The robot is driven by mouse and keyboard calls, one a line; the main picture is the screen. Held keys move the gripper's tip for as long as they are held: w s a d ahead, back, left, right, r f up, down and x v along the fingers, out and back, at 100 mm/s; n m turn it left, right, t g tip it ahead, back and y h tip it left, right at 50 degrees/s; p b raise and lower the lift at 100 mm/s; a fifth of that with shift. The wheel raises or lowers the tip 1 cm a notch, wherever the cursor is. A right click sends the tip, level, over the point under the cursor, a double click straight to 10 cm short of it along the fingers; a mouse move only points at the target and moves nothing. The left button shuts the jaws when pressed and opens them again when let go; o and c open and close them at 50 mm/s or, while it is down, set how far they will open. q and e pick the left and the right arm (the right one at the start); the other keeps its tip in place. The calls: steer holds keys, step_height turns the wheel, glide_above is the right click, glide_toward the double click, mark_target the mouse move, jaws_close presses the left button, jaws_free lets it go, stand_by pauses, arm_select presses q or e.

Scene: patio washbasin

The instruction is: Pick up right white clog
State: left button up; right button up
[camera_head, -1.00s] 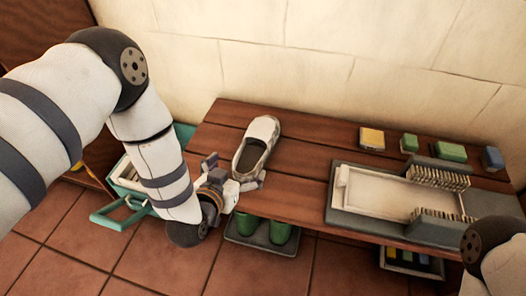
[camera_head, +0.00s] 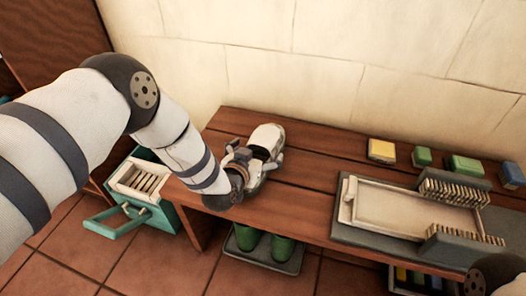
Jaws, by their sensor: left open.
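The white clog (camera_head: 266,138) lies on the wooden bench (camera_head: 312,179), left of the middle, with its toe toward the wall. My left gripper (camera_head: 262,160) reaches over the clog's near, open end from the left. It is open, and its fingers cover the clog's heel and opening. I cannot tell whether the fingers touch the clog. My right arm shows only a dark joint at the bottom right corner; its gripper is out of view.
Yellow and green blocks (camera_head: 381,150) line the back. Green boots (camera_head: 281,249) stand on a tray under the bench. A teal crate (camera_head: 164,212) is on the floor at left.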

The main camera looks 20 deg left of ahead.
arm_select(q)
steer(key=c, duration=1.4)
